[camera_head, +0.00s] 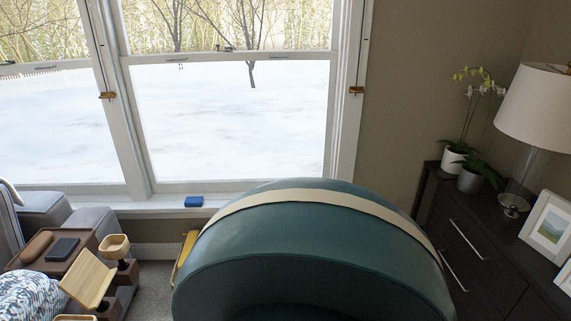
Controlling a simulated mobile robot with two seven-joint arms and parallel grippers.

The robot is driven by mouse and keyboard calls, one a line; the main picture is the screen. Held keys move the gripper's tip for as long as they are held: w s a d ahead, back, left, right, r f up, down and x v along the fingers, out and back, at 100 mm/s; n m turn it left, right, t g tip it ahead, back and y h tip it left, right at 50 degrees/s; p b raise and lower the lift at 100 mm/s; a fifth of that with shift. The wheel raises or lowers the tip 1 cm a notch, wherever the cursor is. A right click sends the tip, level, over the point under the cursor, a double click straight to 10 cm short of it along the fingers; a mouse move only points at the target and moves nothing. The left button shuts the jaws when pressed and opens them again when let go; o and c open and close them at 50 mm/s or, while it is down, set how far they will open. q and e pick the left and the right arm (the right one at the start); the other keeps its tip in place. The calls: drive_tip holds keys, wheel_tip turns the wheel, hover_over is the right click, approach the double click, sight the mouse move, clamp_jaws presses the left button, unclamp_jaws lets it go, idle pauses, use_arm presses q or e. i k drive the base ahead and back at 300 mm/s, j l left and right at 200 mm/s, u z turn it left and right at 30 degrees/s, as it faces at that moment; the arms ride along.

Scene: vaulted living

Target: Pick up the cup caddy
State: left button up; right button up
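A wooden caddy-like set (88,278) stands at the lower left, over the arm of a grey sofa. I cannot tell for sure that this is the cup caddy. Its lower part is cut off by the frame's bottom edge. Behind it a brown tray (83,238) carries a dark flat object (63,249) and a brown rounded object (37,246). Neither of my grippers is in view.
A large teal rounded chair back (300,240) with a cream band fills the lower middle. A dark dresser (470,250) with a lamp (538,105), orchids and frames stands at right. A blue box (194,201) lies on the windowsill. A strip of carpet (150,290) is bare.

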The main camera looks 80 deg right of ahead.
sight(114, 247)
drive_tip(key=z, duration=2.75)
drive_tip(key=u, duration=1.4)
drive_tip(key=i+l+z, duration=0.25)
drive_tip(key=i+l, duration=0.4)
drive_tip(key=i+j+z, duration=0.1)
drive_tip(key=i, duration=0.55)
drive_tip(key=i+j+z, duration=0.1)
drive_tip(key=i, duration=0.6)
